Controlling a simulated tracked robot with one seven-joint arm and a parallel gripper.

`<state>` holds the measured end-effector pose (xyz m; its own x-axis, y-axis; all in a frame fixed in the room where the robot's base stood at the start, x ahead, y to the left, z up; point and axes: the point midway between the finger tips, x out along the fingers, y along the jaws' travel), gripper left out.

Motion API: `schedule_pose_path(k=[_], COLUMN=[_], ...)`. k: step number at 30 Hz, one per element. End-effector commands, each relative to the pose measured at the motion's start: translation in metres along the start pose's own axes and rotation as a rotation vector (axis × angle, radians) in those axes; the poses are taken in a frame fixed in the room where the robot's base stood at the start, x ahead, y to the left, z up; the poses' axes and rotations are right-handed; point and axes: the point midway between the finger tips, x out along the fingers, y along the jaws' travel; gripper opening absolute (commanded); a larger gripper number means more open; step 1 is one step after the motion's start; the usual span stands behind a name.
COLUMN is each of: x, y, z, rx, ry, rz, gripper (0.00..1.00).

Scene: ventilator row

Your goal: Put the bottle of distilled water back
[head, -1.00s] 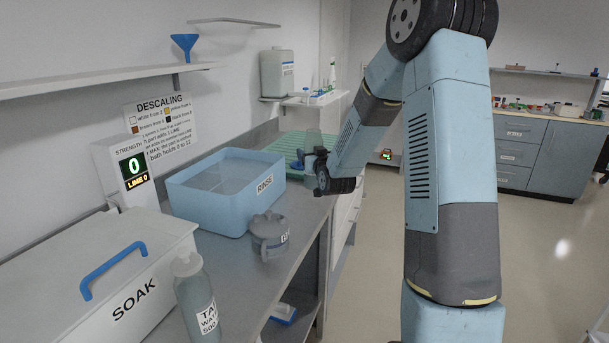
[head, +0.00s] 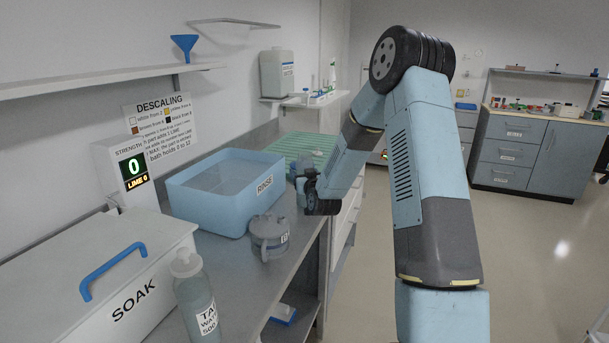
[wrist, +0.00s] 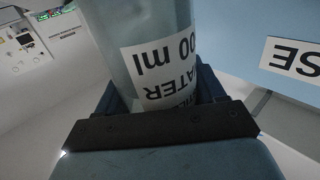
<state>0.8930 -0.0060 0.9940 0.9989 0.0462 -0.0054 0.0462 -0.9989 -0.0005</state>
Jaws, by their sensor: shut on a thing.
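My gripper (wrist: 155,105) is shut on a clear bottle (wrist: 140,35) in the wrist view. The bottle's white label reads "WATER" and "00 ml"; the rest of the label is hidden by the gripper and the bottle's curve. In the head view my gripper (head: 300,182) is beyond the right end of the rinse tub, over the bench's front edge, and my wrist hides most of the bottle. Another bottle, labelled tap water (head: 197,300), stands at the front of the bench.
The blue rinse tub (head: 215,212) is close to my gripper, with a grey lidded jug (head: 268,240) in front of it. The white soak box (head: 60,285) is at the left. A green ribbed mat (head: 305,146) lies behind my gripper.

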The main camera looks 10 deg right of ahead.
Motion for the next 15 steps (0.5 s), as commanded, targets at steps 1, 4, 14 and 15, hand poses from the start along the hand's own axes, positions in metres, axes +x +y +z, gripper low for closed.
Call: schedule_pose_path(k=[1,4,14,15], x=[0.0002,0.0001,-0.0001,-0.0001], y=[0.0001,0.0002,0.0008,0.0009], z=[0.0000,-0.0005,0.0016,0.0016], rx=[0.000,-0.001,-0.001,-0.001], ry=[0.002,0.003,0.001,0.001], rz=[0.000,0.000,0.001,0.001], gripper=[0.19,0.19,0.81,0.85])
